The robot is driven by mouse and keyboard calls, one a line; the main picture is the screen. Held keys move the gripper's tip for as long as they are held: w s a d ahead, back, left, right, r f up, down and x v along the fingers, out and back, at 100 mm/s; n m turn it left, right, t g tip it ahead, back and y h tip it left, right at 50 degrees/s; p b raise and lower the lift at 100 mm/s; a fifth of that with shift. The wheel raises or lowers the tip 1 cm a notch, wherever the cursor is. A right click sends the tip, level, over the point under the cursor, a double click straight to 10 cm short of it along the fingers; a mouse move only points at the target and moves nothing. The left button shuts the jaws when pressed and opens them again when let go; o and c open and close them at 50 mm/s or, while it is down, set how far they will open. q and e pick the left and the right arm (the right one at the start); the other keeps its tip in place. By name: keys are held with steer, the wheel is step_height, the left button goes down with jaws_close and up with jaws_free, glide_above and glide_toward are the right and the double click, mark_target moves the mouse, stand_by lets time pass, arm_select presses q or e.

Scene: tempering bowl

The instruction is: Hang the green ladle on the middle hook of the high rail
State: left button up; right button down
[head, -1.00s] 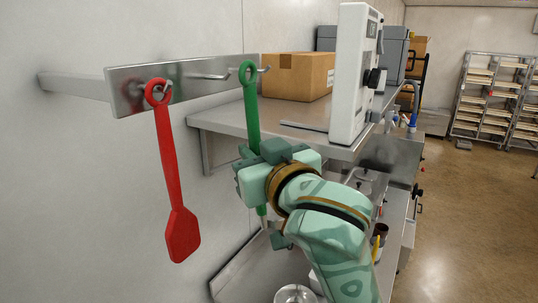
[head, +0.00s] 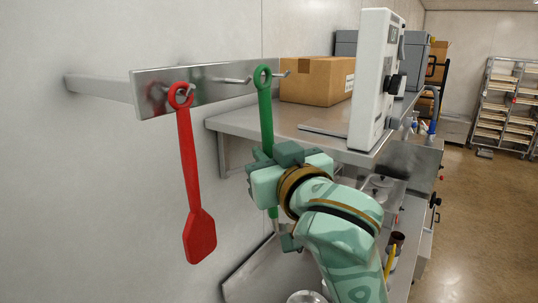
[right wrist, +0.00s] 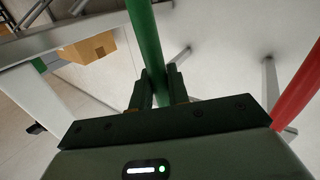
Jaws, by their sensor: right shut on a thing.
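The green ladle (head: 265,115) hangs upright in my right gripper (head: 268,180), its ring at the top and its lower end partly hidden by the gripper and arm. My right gripper is shut on the handle, which also shows between the fingers in the right wrist view (right wrist: 148,45). The high rail (head: 160,92) is a metal plate on the left wall. The middle hook (head: 232,80) is empty. The ladle's ring appears just right of its tip, between it and the right hook (head: 283,74); I cannot tell their depth gap. My left gripper is not in view.
A red paddle-shaped tool (head: 198,235) hangs on the left hook; it shows at the right wrist view's edge (right wrist: 300,95). A steel shelf (head: 235,122) behind the ladle carries a cardboard box (head: 315,82) and a white device (head: 373,85). A lower counter stands below.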

steer(key=shift+w+a, duration=0.1)
steer(key=shift+a, duration=0.1)
steer(key=shift+w+a, duration=0.2)
steer(key=shift+a, duration=0.1)
steer(key=shift+w+a, duration=0.1)
stand_by(0.5)
steer(key=shift+w+a, duration=0.15)
steer(key=shift+a, duration=0.05)
steer(key=shift+w+a+f, duration=0.1)
steer(key=shift+a, duration=0.1)
stand_by(0.4)
steer(key=shift+w+f, duration=0.1)
steer(key=shift+f, duration=0.05)
steer(key=shift+w+a+f, duration=0.3)
steer(key=shift+w+a, duration=0.2)
steer(key=shift+a, duration=0.35)
stand_by(1.2)
steer(key=shift+d, duration=0.1)
